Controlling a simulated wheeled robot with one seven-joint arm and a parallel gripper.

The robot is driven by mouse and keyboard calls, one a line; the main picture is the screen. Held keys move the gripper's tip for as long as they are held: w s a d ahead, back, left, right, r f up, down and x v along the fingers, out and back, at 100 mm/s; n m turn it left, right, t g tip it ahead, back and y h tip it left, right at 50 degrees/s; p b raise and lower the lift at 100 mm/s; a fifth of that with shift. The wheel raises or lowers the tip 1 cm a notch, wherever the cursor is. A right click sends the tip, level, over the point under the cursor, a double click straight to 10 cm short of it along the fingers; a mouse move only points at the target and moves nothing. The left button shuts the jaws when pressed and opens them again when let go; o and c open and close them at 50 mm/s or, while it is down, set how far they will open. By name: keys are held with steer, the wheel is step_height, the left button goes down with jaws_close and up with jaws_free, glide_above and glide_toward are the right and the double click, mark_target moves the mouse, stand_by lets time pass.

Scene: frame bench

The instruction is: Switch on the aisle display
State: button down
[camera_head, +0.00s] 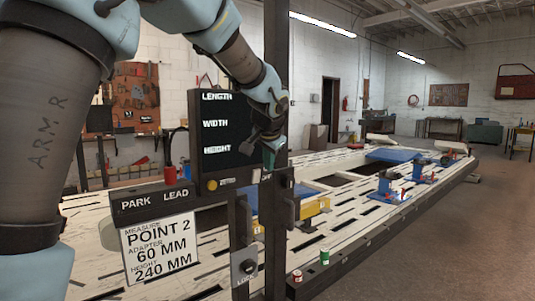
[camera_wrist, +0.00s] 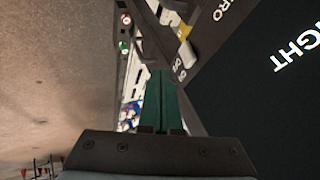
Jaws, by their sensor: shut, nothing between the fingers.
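The aisle display (camera_head: 222,125) is a dark upright panel with the white words LENGTH, WIDTH and HEIGHT; I see no numbers on its visible part. A round yellow knob (camera_head: 212,185) is on its lower frame. My gripper (camera_head: 269,161) is in front of the display's lower right edge, beside the dark post. In the wrist view its green fingers (camera_wrist: 159,78) are together and empty, pointing at the display's frame. The dark screen (camera_wrist: 275,85) fills the right there. A small pale yellow part (camera_wrist: 186,33) and white lettering lie beyond the fingertips; the lettering is only partly readable.
A dark post (camera_head: 277,60) stands beside the display. The long slotted bench (camera_head: 350,215) lies behind, with blue fixtures (camera_head: 388,188). The floor at right is clear.

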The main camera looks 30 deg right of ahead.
mark_target(260, 174)
steer(key=shift+w+d+f+p, duration=0.1)
steer(key=shift+w+f+p, duration=0.4)
steer(key=shift+w, duration=0.6)
steer(key=shift+w+d+f+p, duration=0.15)
steer(key=shift+w+f+p, duration=0.35)
steer(key=shift+w, duration=0.6)
steer(key=shift+w+d+f+p, duration=0.1)
steer(key=shift+w+f+p, duration=0.35)
steer(key=shift+w, duration=0.65)
steer(key=shift+r, duration=0.1)
steer(key=shift+w+a+r+p, duration=0.1)
steer(key=shift+w+r+p, duration=0.2)
steer(key=shift+p, duration=0.95)
steer(key=shift+w+r+g+p, duration=0.2)
steer(key=shift+g+p, duration=0.2)
steer(key=shift+p, duration=0.85)
steer(key=shift+s+f+b, duration=0.1)
steer(key=shift+f+b, duration=0.3)
steer(key=shift+b, duration=0.05)
steer(key=shift+r, duration=0.1)
